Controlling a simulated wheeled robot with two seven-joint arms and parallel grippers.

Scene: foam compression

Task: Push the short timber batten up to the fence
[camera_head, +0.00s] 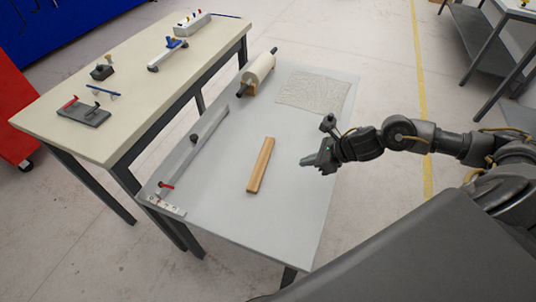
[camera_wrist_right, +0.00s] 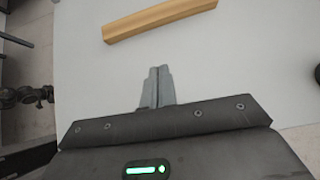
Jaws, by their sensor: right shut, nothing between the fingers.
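The short timber batten (camera_head: 261,166) lies flat on the grey table, right of the fence and apart from it. It runs roughly lengthwise along the table. The fence (camera_head: 197,149) is a long grey bar near the table's left edge, with a dark knob and a red lever. My right gripper (camera_head: 303,162) is shut and empty, to the right of the batten with a gap between them. In the right wrist view the batten (camera_wrist_right: 160,20) lies ahead of the shut fingertips (camera_wrist_right: 160,70), not touched. My left gripper is not in view.
The grey table (camera_head: 232,215) is bare between batten and fence. A roller (camera_head: 259,72) and a patterned sheet (camera_head: 312,91) lie at its far end. A cream bench (camera_head: 130,65) with clamps and small tools stands on the left. A white scale strip (camera_head: 166,206) sits at the fence's near end.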

